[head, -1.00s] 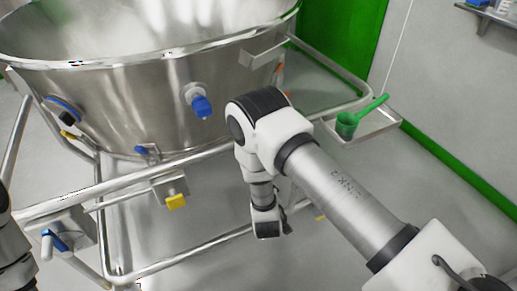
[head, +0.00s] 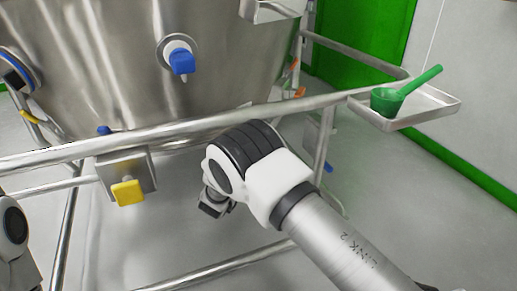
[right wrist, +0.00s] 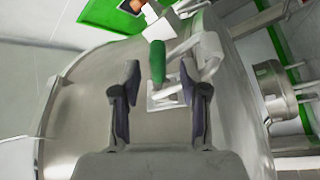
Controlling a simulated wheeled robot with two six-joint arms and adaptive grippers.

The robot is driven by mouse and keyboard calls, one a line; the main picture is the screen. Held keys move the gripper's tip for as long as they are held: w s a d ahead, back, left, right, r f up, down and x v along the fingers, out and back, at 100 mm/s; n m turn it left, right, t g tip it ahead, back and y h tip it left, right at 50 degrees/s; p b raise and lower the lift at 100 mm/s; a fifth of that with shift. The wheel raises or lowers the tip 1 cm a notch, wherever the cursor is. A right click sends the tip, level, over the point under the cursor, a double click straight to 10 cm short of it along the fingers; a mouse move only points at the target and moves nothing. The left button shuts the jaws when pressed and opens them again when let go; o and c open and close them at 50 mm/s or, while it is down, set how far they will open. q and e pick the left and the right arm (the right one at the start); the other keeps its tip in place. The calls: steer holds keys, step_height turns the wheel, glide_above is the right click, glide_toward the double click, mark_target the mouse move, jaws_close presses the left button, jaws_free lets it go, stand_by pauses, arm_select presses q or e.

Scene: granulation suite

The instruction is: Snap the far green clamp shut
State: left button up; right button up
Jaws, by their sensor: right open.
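In the right wrist view a clamp with a green handle (right wrist: 157,62) sits on the curved steel wall of a vessel, with pale metal parts beside the handle. My right gripper (right wrist: 160,82) is open, and the green handle shows between its two dark fingertips. I cannot tell whether the fingers touch it. In the head view the green clamp is not visible, and my right arm reaches down below the front rail, its fingers not clearly seen. Only a piece of my left arm shows at the left edge; its gripper is out of frame.
The large steel vessel (head: 110,70) stands in a tubular frame with a front rail (head: 120,144). A blue valve knob (head: 182,62) and a yellow knob (head: 128,193) stick out. A green scoop (head: 388,101) lies on a metal tray (head: 425,113) at right. Open floor lies right.

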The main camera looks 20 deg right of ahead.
steer(key=x, duration=0.3)
steer(key=shift+s+b, duration=0.1)
steer(key=shift+b, duration=0.3)
steer(key=shift+w+d+r, duration=0.15)
steer(key=shift+w, duration=0.05)
jaws_close()
steer(key=r+n+p, duration=0.1)
steer(key=p, duration=0.2)
steer(key=r+n+p, duration=0.1)
steer(key=p, duration=0.2)
steer(key=shift+s+d+y, duration=0.15)
steer(key=shift+s+y, duration=0.2)
steer(key=shift+y, duration=0.05)
steer(key=shift+s+f+n+p, duration=0.1)
steer(key=shift+f+n+p, duration=0.05)
steer(key=shift+n+p, duration=0.4)
steer(key=shift+f+y, duration=0.2)
steer(key=shift+y, duration=0.1)
jaws_free()
